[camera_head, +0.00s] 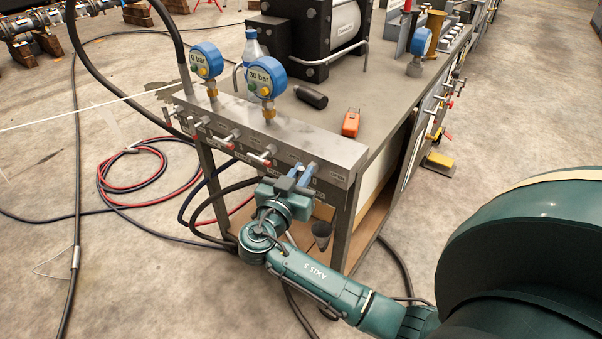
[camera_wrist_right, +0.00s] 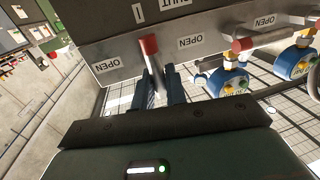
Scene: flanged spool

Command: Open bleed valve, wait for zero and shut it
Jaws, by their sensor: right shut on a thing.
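A grey manifold (camera_head: 336,150) runs along the front edge of the bench and carries several short levers with red tips. My right gripper (camera_head: 300,173) is at the manifold's right end, near an OPEN label. In the wrist view my right gripper (camera_wrist_right: 160,94) is shut on a metal valve lever with a red tip (camera_wrist_right: 150,45), its fingers on either side. OPEN and SHUT labels show beside this lever. Two blue gauges stand on the manifold: the left gauge (camera_head: 206,60) reads 0 bar, the right gauge (camera_head: 265,77) about 30 or 50 bar. My left gripper is not in view.
An orange device (camera_head: 351,122), a dark cylinder (camera_head: 311,97) and a bottle (camera_head: 252,47) stand or lie on the bench. Another gauge (camera_head: 417,44) is at the far right. Red and black hoses (camera_head: 150,150) lie coiled on the floor at left.

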